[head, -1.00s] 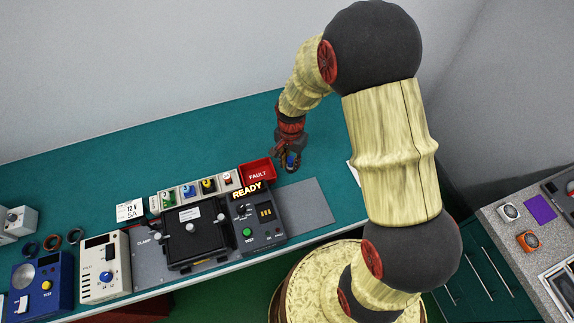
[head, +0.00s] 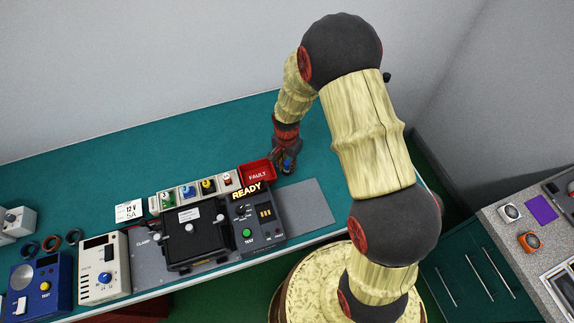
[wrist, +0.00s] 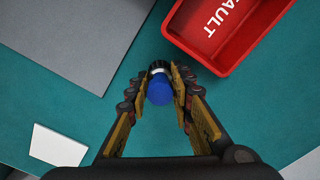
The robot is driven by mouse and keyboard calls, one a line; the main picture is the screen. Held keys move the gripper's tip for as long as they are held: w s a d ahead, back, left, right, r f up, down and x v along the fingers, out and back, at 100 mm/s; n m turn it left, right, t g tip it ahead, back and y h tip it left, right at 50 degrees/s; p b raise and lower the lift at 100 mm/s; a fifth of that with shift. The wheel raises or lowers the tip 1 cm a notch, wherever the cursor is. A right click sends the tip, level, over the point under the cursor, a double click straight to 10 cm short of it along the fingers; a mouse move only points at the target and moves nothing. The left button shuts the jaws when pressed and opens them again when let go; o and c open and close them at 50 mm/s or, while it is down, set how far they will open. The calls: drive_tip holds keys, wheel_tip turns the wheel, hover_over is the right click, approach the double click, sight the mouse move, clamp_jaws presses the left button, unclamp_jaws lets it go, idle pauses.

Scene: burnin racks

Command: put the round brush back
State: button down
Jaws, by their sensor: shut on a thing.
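My gripper (wrist: 161,76) is shut on a small round thing with a blue top and a dark body, which I take to be the round brush (wrist: 159,91). In the wrist view the brush points up toward the camera between the fingertips. In the head view my gripper (head: 287,166) hangs over the green bench, just right of the red FAULT bin, and the brush's blue end (head: 288,161) shows small between the fingers. The brush's lower end is hidden, so I cannot tell whether it touches the bench.
The red FAULT bin (wrist: 213,58) stands close by, its visible inside empty. A grey mat (head: 308,204) lies in front. The black test fixture (head: 190,238), with a row of small coloured bins (head: 186,193) behind it, stands left. The green bench (head: 150,165) is clear behind.

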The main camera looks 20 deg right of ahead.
sight(287, 163)
drive_tip(key=c, duration=1.6)
unclamp_jaws()
drive_tip(key=shift+f, duration=0.1)
drive_tip(key=shift+o, duration=0.2)
wheel_tip(287, 163, up, 12)
drive_tip(key=shift+r+p, duration=0.1)
drive_tip(key=shift+p, duration=0.4)
wheel_tip(287, 163, up, 11)
drive_tip(key=s+n+t, duration=0.1)
drive_tip(key=s+n, duration=0.2)
drive_tip(key=s+r+n+t, duration=0.4)
drive_tip(key=s+r+n, duration=0.3)
drive_tip(key=s+r, duration=1)
drive_tip(key=shift+s+r+n+t, duration=0.2)
drive_tip(key=shift+s+n+t, duration=0.15)
drive_tip(key=shift+s, duration=0.65)
wheel_tip(287, 163, down, 11)
drive_tip(key=b, duration=1)
drive_tip(key=shift+r+b, duration=0.2)
drive_tip(key=shift+b, duration=0.15)
